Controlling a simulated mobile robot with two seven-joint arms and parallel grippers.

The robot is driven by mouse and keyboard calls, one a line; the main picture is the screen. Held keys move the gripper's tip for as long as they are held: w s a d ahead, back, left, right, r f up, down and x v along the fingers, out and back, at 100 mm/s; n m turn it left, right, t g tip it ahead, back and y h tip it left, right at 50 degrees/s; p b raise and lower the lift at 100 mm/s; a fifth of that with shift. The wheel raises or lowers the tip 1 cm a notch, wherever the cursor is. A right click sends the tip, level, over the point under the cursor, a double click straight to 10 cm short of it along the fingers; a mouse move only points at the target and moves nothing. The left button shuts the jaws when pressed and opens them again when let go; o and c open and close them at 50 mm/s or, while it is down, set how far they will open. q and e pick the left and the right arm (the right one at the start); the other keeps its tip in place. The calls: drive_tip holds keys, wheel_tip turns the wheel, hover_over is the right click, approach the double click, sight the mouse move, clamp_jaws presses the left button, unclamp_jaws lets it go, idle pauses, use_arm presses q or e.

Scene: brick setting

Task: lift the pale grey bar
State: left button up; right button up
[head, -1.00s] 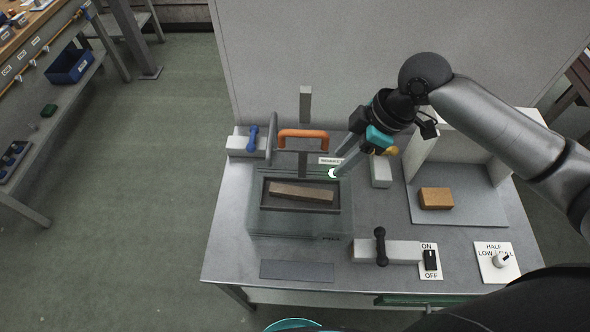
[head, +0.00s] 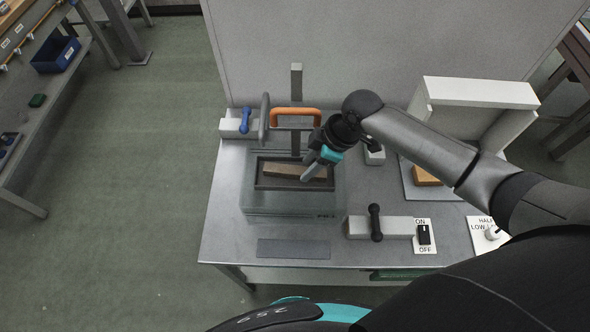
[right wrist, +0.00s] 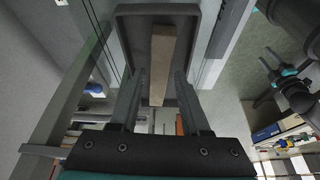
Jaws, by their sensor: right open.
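A long grey-brown bar (head: 290,170) lies in a dark rectangular tray (head: 262,184) of the grey machine on the table. It is the only loose bar I see in the tray, and it looks browner than pale grey. My right gripper (head: 312,173) is open over the right end of the bar and hides that end in the head view. In the right wrist view the bar (right wrist: 162,50) lies beyond and between the spread fingers (right wrist: 160,80). I cannot tell how far the fingertips are above it.
An orange handle (head: 296,111) stands behind the tray, with a grey upright (head: 296,80) and a blue-handled clamp (head: 245,120) nearby. A black-knobbed lever (head: 375,222) and switch (head: 424,235) are front right. An orange-brown block (head: 425,177) lies right.

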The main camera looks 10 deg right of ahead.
drive_tip(key=shift+x, duration=1)
drive_tip(key=shift+r, duration=0.1)
clamp_jaws()
